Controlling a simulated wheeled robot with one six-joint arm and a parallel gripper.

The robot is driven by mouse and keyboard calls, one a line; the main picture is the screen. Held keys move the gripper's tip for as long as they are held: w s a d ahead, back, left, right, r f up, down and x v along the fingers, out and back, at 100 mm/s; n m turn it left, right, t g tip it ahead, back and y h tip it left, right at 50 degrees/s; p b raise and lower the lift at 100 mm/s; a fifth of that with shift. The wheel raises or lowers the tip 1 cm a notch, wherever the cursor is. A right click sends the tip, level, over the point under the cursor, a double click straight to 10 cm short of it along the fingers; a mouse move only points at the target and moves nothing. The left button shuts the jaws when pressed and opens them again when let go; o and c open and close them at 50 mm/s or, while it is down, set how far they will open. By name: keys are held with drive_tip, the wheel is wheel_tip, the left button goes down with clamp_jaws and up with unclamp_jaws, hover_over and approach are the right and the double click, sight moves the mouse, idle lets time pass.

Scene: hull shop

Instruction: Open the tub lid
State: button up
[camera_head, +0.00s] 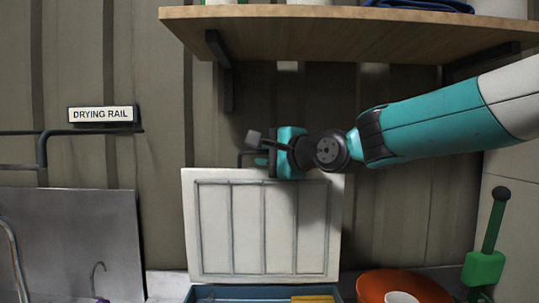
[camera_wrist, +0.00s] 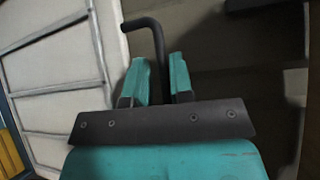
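The tub lid (camera_head: 263,225) is a white ribbed panel standing about upright at the back of the blue tub (camera_head: 215,294), so the tub is open. The lid's ribbed face also shows at the left of the wrist view (camera_wrist: 55,75). A black bent bar, the lid's handle (camera_wrist: 151,24), sticks out near its top edge. My gripper (camera_wrist: 161,80) has one teal finger on each side of this bar, close against it, and looks shut on it. In the head view my gripper (camera_head: 259,150) is at the lid's top edge.
A wooden shelf (camera_head: 340,38) hangs above my arm. A drying rail sign (camera_head: 101,114) and a grey panel (camera_head: 75,240) are at left. An orange bowl (camera_head: 415,284), a white cup (camera_head: 401,298) and a green-handled tool (camera_head: 484,268) are at right.

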drive_tip(key=b+v, duration=0.5)
drive_tip(key=v, duration=1.2)
drive_tip(key=shift+s, duration=0.2)
drive_tip(key=shift+d, duration=0.1)
